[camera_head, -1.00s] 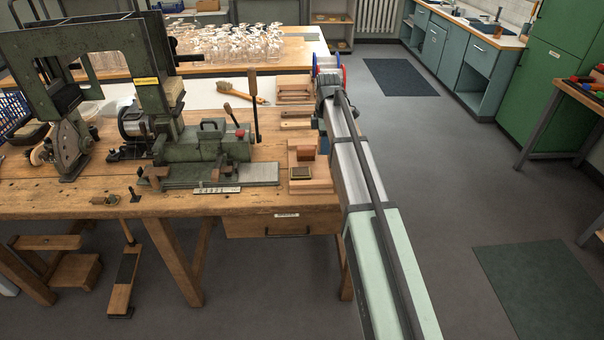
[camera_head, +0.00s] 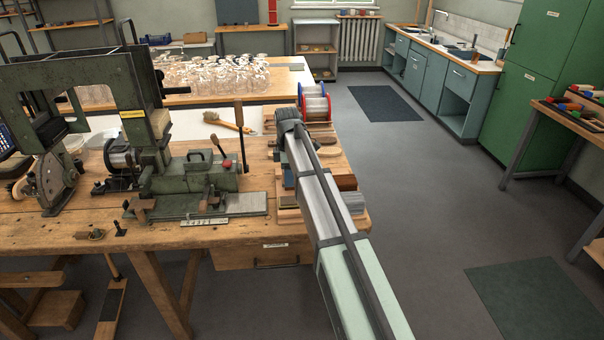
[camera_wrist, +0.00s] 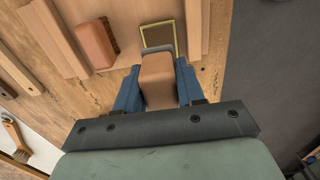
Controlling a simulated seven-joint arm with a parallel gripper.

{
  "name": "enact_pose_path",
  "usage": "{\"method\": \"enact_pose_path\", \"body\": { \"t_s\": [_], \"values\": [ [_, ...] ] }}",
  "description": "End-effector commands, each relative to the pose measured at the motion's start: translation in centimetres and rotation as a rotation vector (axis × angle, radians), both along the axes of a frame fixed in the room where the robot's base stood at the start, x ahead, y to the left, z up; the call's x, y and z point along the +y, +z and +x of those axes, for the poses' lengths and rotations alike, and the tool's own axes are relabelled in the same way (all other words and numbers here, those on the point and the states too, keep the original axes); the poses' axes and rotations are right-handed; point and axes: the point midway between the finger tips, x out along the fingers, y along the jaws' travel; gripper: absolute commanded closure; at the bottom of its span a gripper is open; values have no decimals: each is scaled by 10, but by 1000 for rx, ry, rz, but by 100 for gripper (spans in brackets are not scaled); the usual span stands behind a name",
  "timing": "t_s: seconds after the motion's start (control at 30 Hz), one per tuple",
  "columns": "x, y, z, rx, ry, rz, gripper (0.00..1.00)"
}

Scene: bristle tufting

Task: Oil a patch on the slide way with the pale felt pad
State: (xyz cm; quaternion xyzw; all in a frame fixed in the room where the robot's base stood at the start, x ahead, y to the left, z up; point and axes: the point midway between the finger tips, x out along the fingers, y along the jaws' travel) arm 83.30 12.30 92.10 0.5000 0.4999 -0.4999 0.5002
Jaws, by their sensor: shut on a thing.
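My gripper (camera_wrist: 158,70) has blue fingers, shut on a tan block (camera_wrist: 158,80). The block's underside is hidden, so I cannot tell whether pale felt is on it. Just beyond it in the wrist view is a small brass-rimmed dark tray (camera_wrist: 179,40); I cannot tell whether block and tray touch. A reddish-brown block (camera_wrist: 97,43) sits left of the tray on a wooden holder. The slide way appears to be the flat metal bed (camera_head: 240,203) of the green machine, left of my arm.
The green machine (camera_head: 205,175) has an upright lever (camera_head: 239,130) near my arm. A brush (camera_head: 228,122) lies behind it. Brown and grey blocks (camera_head: 353,201) show right of my arm. Many glasses (camera_head: 215,75) stand on the back table. Open floor lies right.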

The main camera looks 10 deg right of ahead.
Motion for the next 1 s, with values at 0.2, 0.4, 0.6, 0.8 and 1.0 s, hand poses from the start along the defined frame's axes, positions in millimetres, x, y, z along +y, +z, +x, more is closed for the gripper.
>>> {"method": "enact_pose_path", "body": {
  "t_s": [0.2,0.4,0.6,0.8,1.0],
  "values": [
    [3,-8,-1,1,-1,0,86],
    [3,-23,-1,1,-1,0,86],
    [3,-41,-1,2,-1,0,86],
    [3,-56,0,1,-1,0,86],
    [3,-60,0,0,-1,0,86]
  ]
}}
